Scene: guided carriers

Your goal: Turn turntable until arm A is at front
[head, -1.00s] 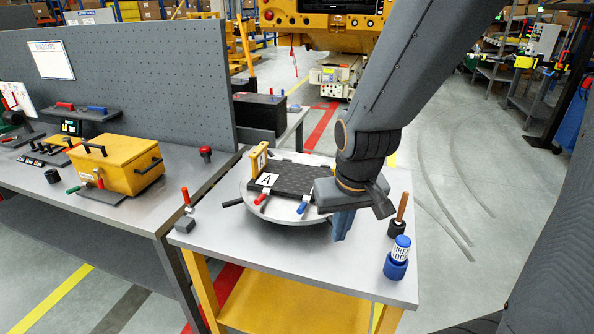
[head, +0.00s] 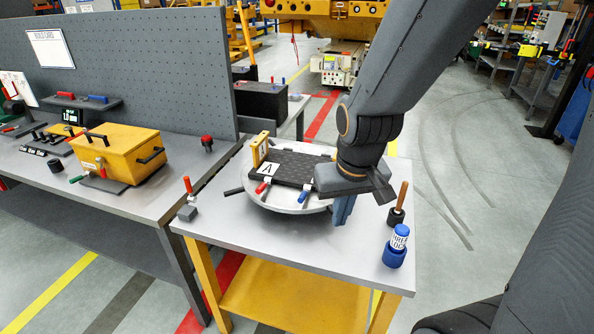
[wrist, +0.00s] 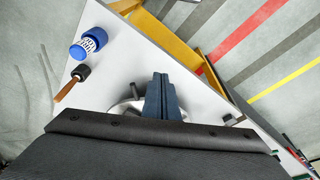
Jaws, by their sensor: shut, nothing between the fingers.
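The turntable (head: 262,199) is a round grey disc on the grey-topped cart. A black plate (head: 303,168) lies on it, with a white label A (head: 267,168) at its left front corner. A yellow upright piece (head: 259,150) stands at the left. A red-handled clamp (head: 263,186) and a blue-handled clamp (head: 304,195) sit at the front rim, and a dark bar (head: 233,191) sticks out left. My gripper (head: 341,219) is shut and empty, fingers down at the disc's right front edge; contact is unclear. In the wrist view, the gripper (wrist: 162,100) covers part of the turntable (wrist: 123,109).
A blue-capped bottle (head: 399,238) in a blue holder and a wooden-handled tool (head: 400,203) stand at the cart's right. A workbench (head: 150,205) with a yellow box (head: 120,160) adjoins left. The cart's front top is clear.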

